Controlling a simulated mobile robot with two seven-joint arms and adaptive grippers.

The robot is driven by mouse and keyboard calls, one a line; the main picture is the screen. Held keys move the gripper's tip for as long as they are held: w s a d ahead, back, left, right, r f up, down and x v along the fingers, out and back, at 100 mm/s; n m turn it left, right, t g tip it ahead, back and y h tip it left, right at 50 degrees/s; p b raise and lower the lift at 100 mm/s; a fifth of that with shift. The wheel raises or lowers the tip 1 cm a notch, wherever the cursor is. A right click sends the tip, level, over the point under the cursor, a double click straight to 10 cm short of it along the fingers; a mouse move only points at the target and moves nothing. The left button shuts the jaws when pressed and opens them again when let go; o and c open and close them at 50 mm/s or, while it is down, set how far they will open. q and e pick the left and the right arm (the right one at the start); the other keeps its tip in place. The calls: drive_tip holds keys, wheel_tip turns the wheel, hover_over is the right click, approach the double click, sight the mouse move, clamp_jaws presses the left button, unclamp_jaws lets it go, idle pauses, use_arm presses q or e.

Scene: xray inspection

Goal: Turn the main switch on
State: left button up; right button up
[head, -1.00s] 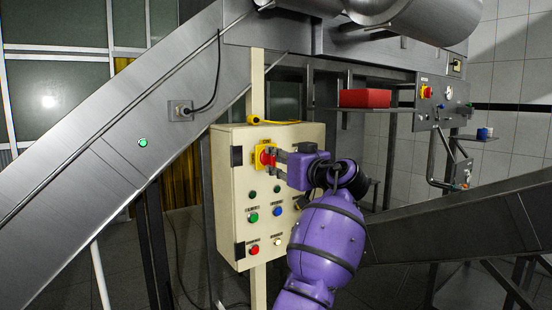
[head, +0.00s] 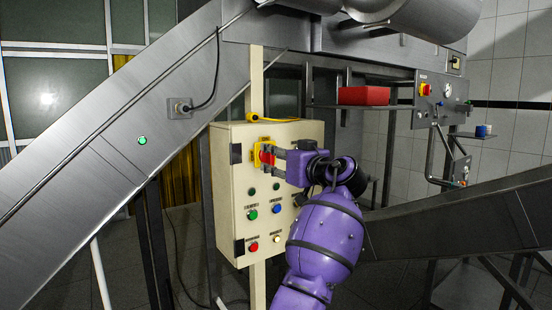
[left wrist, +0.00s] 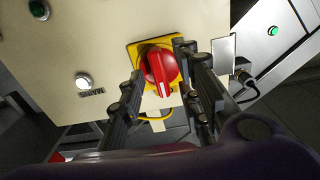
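The main switch is a red rotary knob (head: 266,154) on a yellow plate, high on the cream control box (head: 229,205). In the left wrist view the knob (left wrist: 160,68) has a white mark at its lower end. My left gripper (head: 272,153) is at the switch from the right. In the left wrist view its fingers (left wrist: 159,65) stand apart, one on each side of the knob. They look open, and I cannot tell whether either touches it. The gripper partly hides the switch in the head view. My right gripper is not in view.
Below the switch are several buttons, including a green one (head: 252,215), a red one (head: 254,247) and a blue one (head: 275,209). A steel conveyor chute (head: 95,150) slopes behind the box. A red bin (head: 364,96) sits on a shelf to the right.

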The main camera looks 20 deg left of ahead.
use_arm(q)
drive_tip(key=v, duration=1.2)
